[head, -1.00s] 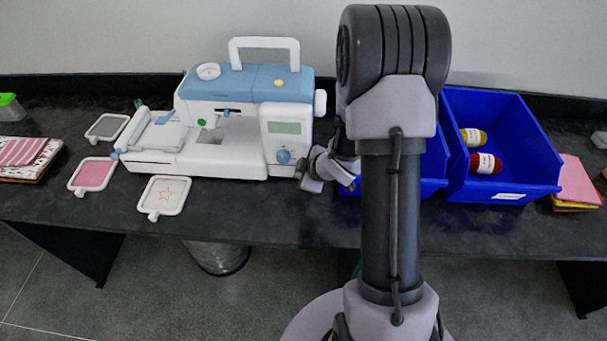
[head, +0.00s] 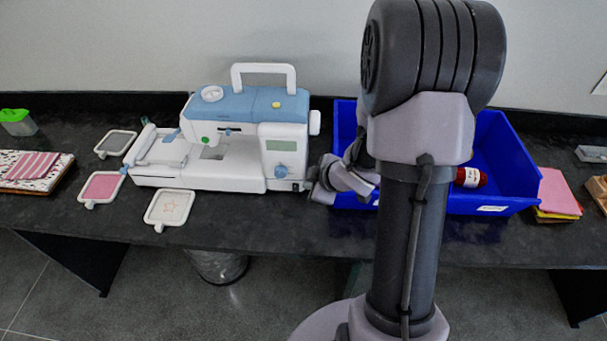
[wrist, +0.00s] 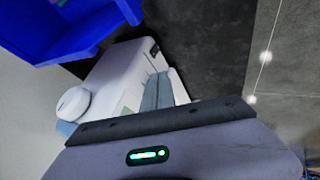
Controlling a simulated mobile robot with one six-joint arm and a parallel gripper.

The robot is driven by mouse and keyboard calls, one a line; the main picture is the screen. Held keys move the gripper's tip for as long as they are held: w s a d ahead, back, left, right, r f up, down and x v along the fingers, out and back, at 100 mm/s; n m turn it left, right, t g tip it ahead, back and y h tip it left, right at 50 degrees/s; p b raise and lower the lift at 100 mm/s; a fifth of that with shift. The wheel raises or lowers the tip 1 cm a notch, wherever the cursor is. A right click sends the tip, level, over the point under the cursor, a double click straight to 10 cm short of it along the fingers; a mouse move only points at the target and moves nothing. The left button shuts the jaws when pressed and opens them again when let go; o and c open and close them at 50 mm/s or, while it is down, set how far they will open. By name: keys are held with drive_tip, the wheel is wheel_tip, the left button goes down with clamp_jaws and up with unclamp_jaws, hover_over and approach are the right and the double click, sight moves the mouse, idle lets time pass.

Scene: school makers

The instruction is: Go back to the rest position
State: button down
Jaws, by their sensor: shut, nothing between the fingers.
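My arm stands across the right half of the head view. My gripper (head: 323,191) is low at the arm's left side, between the right end of the white and blue sewing machine (head: 250,112) and the blue bins (head: 345,125). It is shut and empty, partly hidden behind my arm links. In the wrist view its shut fingers (wrist: 163,90) show beyond the dark edge of the wrist, with the sewing machine (wrist: 118,72) and a blue bin (wrist: 70,35) behind them.
Small hoop frames (head: 168,208) lie left of the machine on the dark table (head: 270,228). A red bottle (head: 470,177) is in the right bin. Folded cloths (head: 558,192) lie right of the bins. Fabric (head: 35,168) and a green-lidded box (head: 17,122) are at far left.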

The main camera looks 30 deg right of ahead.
drive_tip(key=s+a+r+m+h+b, duration=0.2)
drive_tip(key=s+r+m+h, duration=0.15)
drive_tip(key=r+m, duration=0.6)
drive_tip(key=s+a+r+m+g+y+b, duration=0.1)
drive_tip(key=s+a+r, duration=0.3)
drive_tip(key=s+a, duration=0.4)
drive_tip(key=s+a+r+m+g+y+b, duration=0.1)
drive_tip(key=s+a+r+m+y, duration=0.2)
drive_tip(key=s+a, duration=0.5)
drive_tip(key=shift+s+a+r+m+y, duration=0.35)
drive_tip(key=shift+a+r+y, duration=0.1)
drive_tip(key=shift+a+r, duration=0.3)
